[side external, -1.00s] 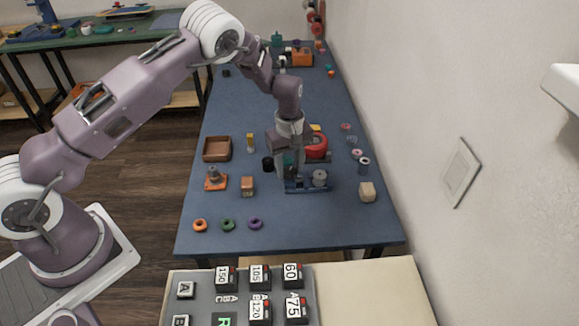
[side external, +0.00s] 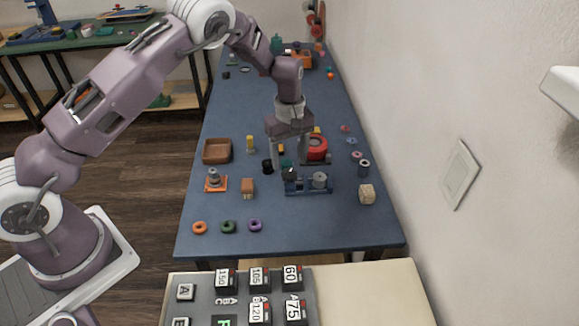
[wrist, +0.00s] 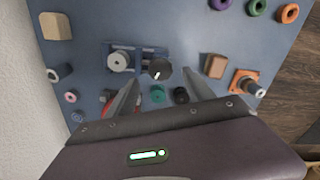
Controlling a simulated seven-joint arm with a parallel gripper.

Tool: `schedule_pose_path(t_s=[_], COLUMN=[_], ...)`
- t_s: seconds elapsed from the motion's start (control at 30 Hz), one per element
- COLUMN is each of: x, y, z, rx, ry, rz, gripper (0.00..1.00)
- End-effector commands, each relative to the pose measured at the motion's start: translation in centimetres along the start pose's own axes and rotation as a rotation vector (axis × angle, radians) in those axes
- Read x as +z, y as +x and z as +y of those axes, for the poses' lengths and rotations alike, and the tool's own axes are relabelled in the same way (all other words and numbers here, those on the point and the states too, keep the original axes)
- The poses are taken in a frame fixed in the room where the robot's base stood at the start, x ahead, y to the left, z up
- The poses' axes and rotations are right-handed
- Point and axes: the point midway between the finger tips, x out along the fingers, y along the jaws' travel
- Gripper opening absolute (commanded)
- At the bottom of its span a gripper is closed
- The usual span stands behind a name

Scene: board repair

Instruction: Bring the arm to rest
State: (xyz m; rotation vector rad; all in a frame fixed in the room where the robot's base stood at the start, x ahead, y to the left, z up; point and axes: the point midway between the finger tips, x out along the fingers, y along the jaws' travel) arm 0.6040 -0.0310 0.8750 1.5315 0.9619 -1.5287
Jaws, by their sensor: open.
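My gripper (side external: 290,152) is open and empty above the blue table (side external: 210,237). In the side view its fingers hang just behind the blue fixture (side external: 308,187), which carries a grey cylinder (side external: 320,180) and a dark round knob. In the wrist view both fingers (wrist: 160,92) are spread apart. The fixture shows beyond them there, with the grey cylinder (wrist: 119,62) and the dark knob (wrist: 160,69). A small green piece (wrist: 158,94) and a black piece (wrist: 181,95) lie between the fingers as seen from the wrist.
A wooden tray (side external: 217,151), an orange base with a grey peg (side external: 215,181), a brown block (side external: 247,187) and a beige block (side external: 367,194) stand around. Orange, green and purple rings line the front; the table's front edge is clear.

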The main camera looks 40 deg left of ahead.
Motion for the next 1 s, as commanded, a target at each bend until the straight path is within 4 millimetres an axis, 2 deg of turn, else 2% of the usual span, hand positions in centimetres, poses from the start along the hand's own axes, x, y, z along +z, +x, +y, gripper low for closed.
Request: schedule_pose_path(t_s=[0.13,0.43,0.5,0.57,0.67,0.7,0.77,0.8,0.87,0.9,1.0], x=[0.0,0.0,0.1,0.5,2.1,3.2,4.9,6.2,8.1,9.4,12.5], y=[-2.0,-2.4,-3.5,-6.3,-14.0,-17.2,-21.4,-23.8,-26.7,-28.2,-30.2], z=[0.0,0.0,-0.1,-0.5,-2.7,-4.2,-7.0,-9.0,-12.4,-14.8,-20.8], rx=[0.0,0.0,0.011,0.04,0.119,0.153,0.2,0.229,0.266,0.286,0.316], ry=[0.001,0.001,0.012,0.045,0.165,0.231,0.336,0.409,0.523,0.599,0.787], rz=[0.0,0.0,-0.003,-0.007,-0.011,-0.006,0.012,0.03,0.068,0.1,0.202], gripper=[0.61,0.61,0.61,0.61,0.61,0.61,0.61,0.61,0.61,0.61,0.61])
